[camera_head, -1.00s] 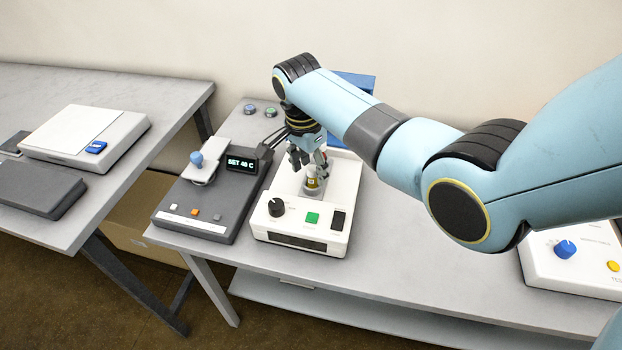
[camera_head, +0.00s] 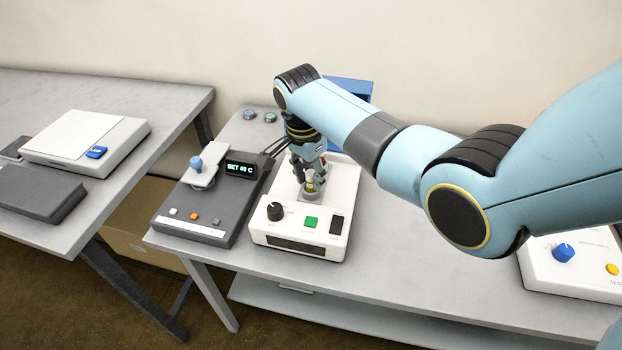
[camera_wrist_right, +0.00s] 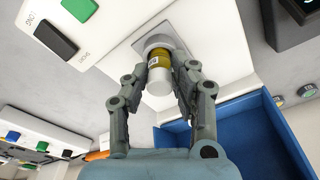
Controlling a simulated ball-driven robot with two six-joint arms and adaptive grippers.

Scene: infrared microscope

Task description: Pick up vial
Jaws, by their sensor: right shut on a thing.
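The vial (camera_wrist_right: 158,72) has a white cap, a yellow-brown band and a white label with dark marks. I cannot tell whether the vial's base is clear of the holder. My left gripper is not in view.
Another white panel with a blue knob (camera_head: 563,252) is at the right. Bare table lies between.

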